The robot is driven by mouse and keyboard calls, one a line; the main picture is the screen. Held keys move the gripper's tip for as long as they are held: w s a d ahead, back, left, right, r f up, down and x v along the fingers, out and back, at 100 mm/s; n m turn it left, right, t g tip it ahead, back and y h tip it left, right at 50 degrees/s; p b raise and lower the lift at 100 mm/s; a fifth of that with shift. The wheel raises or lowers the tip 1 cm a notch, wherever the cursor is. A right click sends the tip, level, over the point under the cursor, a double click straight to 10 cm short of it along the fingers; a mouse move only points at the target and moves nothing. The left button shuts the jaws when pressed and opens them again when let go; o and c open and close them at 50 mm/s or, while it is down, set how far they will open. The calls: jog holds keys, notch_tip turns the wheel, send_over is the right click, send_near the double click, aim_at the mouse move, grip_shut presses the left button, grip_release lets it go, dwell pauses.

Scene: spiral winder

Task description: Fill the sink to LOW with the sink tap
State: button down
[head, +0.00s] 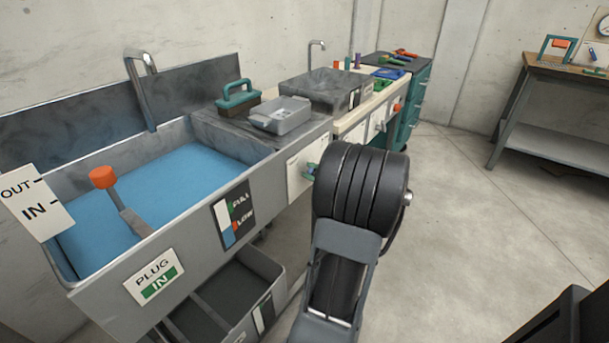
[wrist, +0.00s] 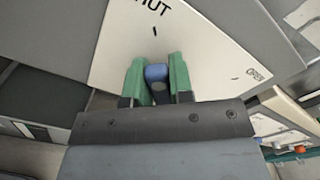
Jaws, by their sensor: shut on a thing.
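The sink (head: 262,160) is a grey trough holding blue water (head: 178,185). Its tap (head: 140,85) arches over the back edge; I cannot make out a stream. The level gauge (head: 234,214) on the front is marked FULL above LOW; its exact reading is too small to tell. The plug lever (head: 104,178) has an orange knob, and the plug label (head: 155,275) reads IN. My gripper (head: 309,172) is at the white panel on the front. In the wrist view, its green fingers are shut on a blue tap handle (wrist: 156,73), before a white dial plate (wrist: 205,55) marked SHUT and OPEN.
A grey tray (head: 281,117) and a teal-handled brush (head: 238,95) stand on the drainboard right of the sink. A workbench (head: 560,68) stands at the far right. The floor between is clear.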

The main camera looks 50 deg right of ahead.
jog(key=shift+f, duration=0.2)
jog(key=c, duration=1)
grip_release()
jog(key=shift+r, duration=0.1)
jog(key=s+d+p, duration=0.1)
jog(key=s+p, duration=0.1)
jog(key=s, duration=1.1)
jog(key=shift+s+d+p, duration=0.15)
jog(key=shift+s+p, duration=0.15)
jog(key=shift+s, duration=0.1)
